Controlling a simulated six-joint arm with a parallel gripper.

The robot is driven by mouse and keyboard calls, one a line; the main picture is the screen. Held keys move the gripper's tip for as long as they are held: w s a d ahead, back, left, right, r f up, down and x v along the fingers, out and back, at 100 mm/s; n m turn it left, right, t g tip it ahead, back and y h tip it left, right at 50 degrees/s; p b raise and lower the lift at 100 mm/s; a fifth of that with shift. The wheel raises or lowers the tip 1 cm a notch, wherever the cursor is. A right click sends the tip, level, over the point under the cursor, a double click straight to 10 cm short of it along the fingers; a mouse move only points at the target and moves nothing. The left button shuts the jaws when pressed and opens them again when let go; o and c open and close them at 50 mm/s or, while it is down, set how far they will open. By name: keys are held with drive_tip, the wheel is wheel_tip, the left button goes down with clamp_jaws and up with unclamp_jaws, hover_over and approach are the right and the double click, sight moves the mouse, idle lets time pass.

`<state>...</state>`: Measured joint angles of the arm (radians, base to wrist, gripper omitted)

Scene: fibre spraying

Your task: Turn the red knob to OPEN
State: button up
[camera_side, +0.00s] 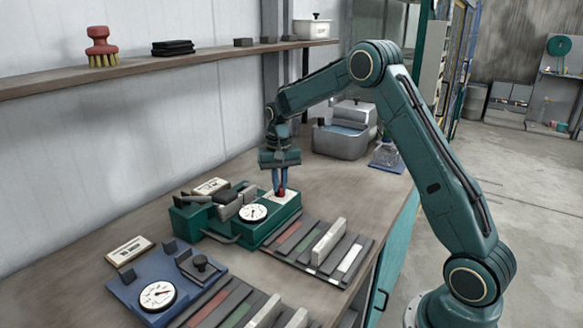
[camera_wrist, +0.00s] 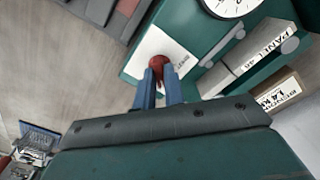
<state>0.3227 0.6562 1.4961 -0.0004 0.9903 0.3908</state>
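The red knob (camera_wrist: 158,64) sits on a white label plate (camera_wrist: 160,45) on the green machine (camera_side: 224,223). In the wrist view my gripper (camera_wrist: 160,80) has its two blue fingers on either side of the knob's lower part, close together. In the side view my gripper (camera_side: 280,188) points straight down over the plate, and a bit of red knob (camera_side: 281,193) shows at the fingertips. Whether the fingers press on the knob is hard to tell. The plate's lettering is too small and partly hidden to read the knob's setting.
A white dial (camera_side: 253,213) is beside the knob on the green machine. A rack of grey, red and green strips (camera_side: 318,250) lies in front. A blue device (camera_side: 165,285) stands at the near left. A grey basin (camera_side: 343,140) is behind. The bench between is clear.

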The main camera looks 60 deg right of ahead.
sight(280, 187)
drive_tip(key=o, duration=0.4)
drive_tip(key=shift+o, duration=0.2)
drive_tip(key=shift+r, duration=0.1)
wheel_tip(280, 187, up, 14)
idle(0.5)
